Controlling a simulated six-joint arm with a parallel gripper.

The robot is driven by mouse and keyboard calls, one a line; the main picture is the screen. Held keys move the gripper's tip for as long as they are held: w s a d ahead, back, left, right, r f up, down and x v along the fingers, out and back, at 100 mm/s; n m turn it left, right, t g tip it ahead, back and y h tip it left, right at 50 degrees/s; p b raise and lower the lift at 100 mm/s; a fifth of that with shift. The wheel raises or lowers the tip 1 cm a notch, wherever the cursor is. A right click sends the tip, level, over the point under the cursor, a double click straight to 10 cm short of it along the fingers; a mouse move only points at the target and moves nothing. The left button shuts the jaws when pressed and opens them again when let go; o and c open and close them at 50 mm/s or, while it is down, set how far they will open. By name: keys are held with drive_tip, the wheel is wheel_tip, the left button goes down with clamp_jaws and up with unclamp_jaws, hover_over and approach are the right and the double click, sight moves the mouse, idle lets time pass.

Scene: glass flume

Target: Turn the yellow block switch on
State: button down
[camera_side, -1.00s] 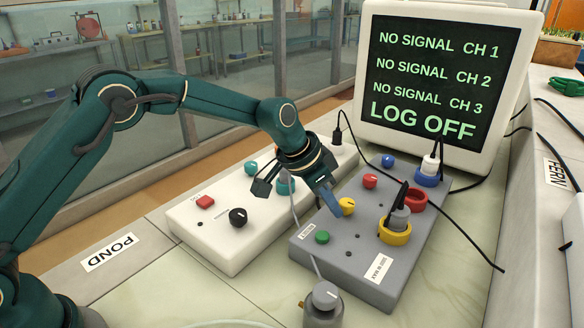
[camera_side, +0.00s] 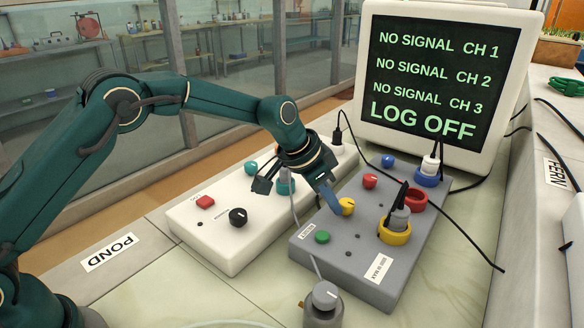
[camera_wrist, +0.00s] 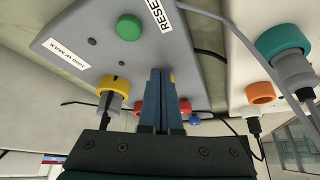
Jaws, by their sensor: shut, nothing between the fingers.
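The yellow switch (camera_side: 347,206) is a round yellow knob with a pale mark, on top of the grey block (camera_side: 345,252). My gripper (camera_side: 333,205) points down at it, with the blue fingertips at the knob's left side. The side view does not clearly show whether they touch it. In the wrist view my fingers (camera_wrist: 161,80) are together with nothing between them.
A green button (camera_side: 322,237), a red knob (camera_side: 370,181) and a blue knob (camera_side: 388,161) sit on the same block. A yellow-ringed socket (camera_side: 394,236) holds a plug with a black cable. A white control box (camera_side: 240,251) stands to the left. The screen (camera_side: 430,85) reads no signal.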

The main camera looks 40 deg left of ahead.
drive_tip(key=shift+a, duration=0.25)
drive_tip(key=shift+w+a, duration=0.25)
drive_tip(key=shift+a, duration=0.05)
drive_tip(key=shift+w+a, duration=0.15)
drive_tip(key=shift+w, duration=0.1)
drive_tip(key=shift+a, duration=0.1)
drive_tip(key=shift+s+a+r, duration=0.1)
drive_tip(key=shift+s+a, duration=0.1)
drive_tip(key=shift+s, duration=0.1)
wheel_tip(320, 180, up, 6)
drive_tip(key=shift+f, duration=0.1)
idle(0.6)
